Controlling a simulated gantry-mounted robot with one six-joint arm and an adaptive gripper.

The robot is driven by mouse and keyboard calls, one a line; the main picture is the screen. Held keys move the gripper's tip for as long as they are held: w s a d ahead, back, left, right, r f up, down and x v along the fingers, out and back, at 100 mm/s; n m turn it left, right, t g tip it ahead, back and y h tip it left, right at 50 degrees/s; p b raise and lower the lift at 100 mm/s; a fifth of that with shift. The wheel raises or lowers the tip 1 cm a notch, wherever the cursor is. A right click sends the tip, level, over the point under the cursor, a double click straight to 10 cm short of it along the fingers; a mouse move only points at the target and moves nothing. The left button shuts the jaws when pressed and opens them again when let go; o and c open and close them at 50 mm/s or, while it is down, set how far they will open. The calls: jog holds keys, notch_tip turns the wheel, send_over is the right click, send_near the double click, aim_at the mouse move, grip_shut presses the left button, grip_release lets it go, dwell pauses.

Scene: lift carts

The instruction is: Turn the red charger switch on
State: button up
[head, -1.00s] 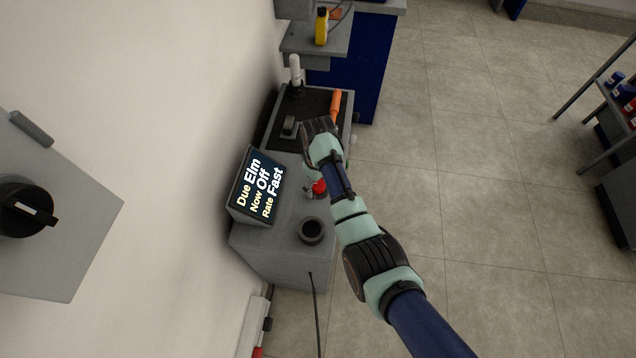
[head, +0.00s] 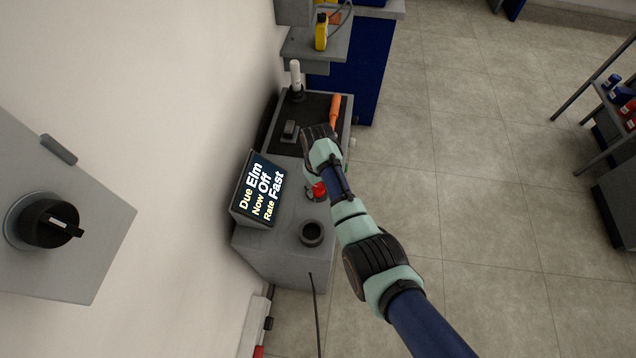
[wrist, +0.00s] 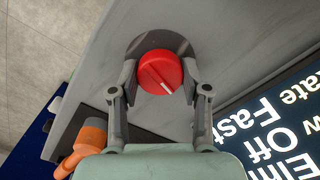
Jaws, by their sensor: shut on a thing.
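The red charger switch (wrist: 158,70) is a round knob with a white line on its face. In the wrist view the line points to the lower right. My gripper (wrist: 160,82) is shut on the switch, one finger on each side of it. In the head view the switch (head: 319,189) sits on top of the grey cabinet (head: 283,248), and my arm partly hides it. The tilted screen (head: 258,190) beside it reads "Due Elm, Now Off, Rate Fast"; it also shows in part in the wrist view (wrist: 280,125).
A black round holder (head: 311,233) stands in front of the switch. Behind are a black tray with an orange handle (head: 335,109) and a white-topped lever (head: 295,75). A grey panel with a black rotary knob (head: 48,222) is near at left. Open floor lies to the right.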

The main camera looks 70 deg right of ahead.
jog(key=m+p, duration=0.2)
jog(key=m, duration=0.2)
jog(key=shift+r+m, duration=0.15)
jog(key=shift+m, duration=0.15)
jog(key=m+p, duration=0.1)
jog(key=m, duration=0.3)
jog(key=shift+p, duration=0.3)
jog(key=shift+m, duration=0.4)
jog(key=o, duration=1.1)
jog(key=shift+o, duration=0.2)
notch_tip(320, 180, up, 12)
